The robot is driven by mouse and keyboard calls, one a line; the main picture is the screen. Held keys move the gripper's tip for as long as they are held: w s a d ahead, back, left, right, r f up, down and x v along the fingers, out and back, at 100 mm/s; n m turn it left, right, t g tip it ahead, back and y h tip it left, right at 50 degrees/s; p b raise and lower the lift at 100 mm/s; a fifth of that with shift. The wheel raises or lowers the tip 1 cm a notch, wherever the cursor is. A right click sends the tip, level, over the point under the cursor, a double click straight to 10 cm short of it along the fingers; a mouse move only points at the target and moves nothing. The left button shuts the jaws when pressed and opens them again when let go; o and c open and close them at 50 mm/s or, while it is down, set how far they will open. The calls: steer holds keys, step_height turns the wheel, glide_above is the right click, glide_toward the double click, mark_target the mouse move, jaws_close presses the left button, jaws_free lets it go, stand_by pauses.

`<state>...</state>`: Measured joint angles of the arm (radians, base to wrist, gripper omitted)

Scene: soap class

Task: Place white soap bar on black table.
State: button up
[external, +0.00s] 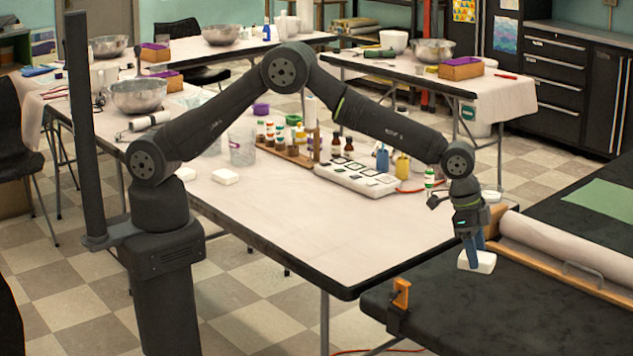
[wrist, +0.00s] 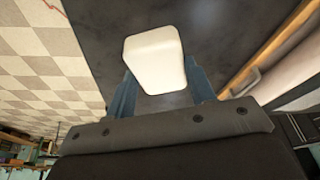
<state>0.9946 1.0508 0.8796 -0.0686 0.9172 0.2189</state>
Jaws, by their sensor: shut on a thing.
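My gripper (external: 470,247) is shut on a white soap bar (external: 479,262). The bar also shows in the wrist view (wrist: 156,58), between the two blue fingers of my gripper (wrist: 158,82). The black table (external: 560,318) is at the lower right of the external view, and its dark top (wrist: 100,25) lies behind the bar in the wrist view. The bar is over the near-left part of this table. I cannot tell whether it touches the top or hangs above it.
A paper roll in a wooden frame (external: 556,258) lies right of my gripper on the black table. An orange clamp (external: 401,293) is on its left edge. A green mat (external: 606,200) lies further back. The white table (external: 330,235) holds other white bars (external: 225,176) and bottles.

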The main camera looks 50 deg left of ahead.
steer(key=w+f, duration=0.2)
steer(key=w, duration=0.1)
steer(key=w+a+f, duration=0.1)
steer(key=w+f, duration=0.1)
steer(key=w, duration=0.2)
steer(key=w+f, duration=0.2)
steer(key=w, duration=0.2)
steer(key=shift+a+f, duration=0.4)
steer(key=shift+f, duration=1.95)
steer(key=shift+f, duration=0.1)
steer(key=o, duration=1)
steer(key=shift+f, duration=0.1)
steer(key=v, duration=1.2)
